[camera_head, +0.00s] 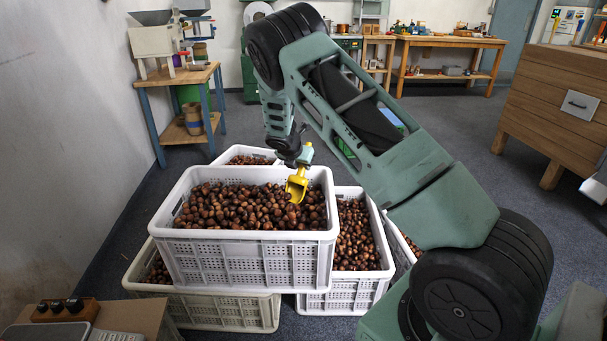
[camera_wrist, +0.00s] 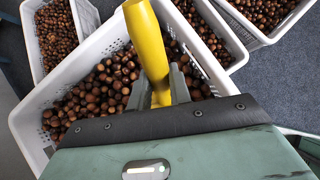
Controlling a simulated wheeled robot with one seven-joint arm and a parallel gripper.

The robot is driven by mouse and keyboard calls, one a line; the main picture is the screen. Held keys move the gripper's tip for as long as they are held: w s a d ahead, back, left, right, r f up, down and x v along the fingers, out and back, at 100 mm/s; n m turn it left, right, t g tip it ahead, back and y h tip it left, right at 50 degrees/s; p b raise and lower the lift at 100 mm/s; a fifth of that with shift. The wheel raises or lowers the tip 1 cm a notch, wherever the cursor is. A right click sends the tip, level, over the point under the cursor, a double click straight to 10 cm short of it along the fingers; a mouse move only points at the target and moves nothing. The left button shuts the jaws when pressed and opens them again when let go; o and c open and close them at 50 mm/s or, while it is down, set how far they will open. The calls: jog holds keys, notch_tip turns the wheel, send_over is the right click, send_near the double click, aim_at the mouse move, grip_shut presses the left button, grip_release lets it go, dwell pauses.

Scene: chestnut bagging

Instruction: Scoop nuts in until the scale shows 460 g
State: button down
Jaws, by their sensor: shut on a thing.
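A yellow scoop (camera_head: 296,188) is over the chestnuts at the right side of the top white crate (camera_head: 250,250), its bowl low against the heap. I cannot tell whether nuts are in the bowl. My gripper (camera_head: 304,155) is above it, shut on the scoop. In the wrist view my gripper (camera_wrist: 162,92) holds the yellow scoop's handle (camera_wrist: 150,45) between its dark fingers. Brown chestnuts (camera_head: 245,207) fill the top crate; they also show in the wrist view (camera_wrist: 100,92). No scale reading can be made out.
More crates of nuts stand below and around, one at the right (camera_head: 345,295). A low table (camera_head: 135,320) at the bottom left bears flat grey items, cut off by the frame. A wooden workbench (camera_head: 205,76) stands at the left wall, a wooden cabinet (camera_head: 550,105) at the right.

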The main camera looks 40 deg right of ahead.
jog(key=shift+s+a+r+t+h+b, duration=0.25)
jog(key=shift+a+h+b, duration=0.4)
jog(key=shift+b, duration=1.7)
jog(key=shift+s+a+r+t+h+b, duration=0.2)
jog(key=shift+a+h+b, duration=0.45)
jog(key=shift+b, duration=1.7)
jog(key=shift+s+a+r+h+b, duration=0.2)
jog(key=shift+r+h+b, duration=0.1)
jog(key=shift+b, duration=0.65)
jog(key=shift+r, duration=0.1)
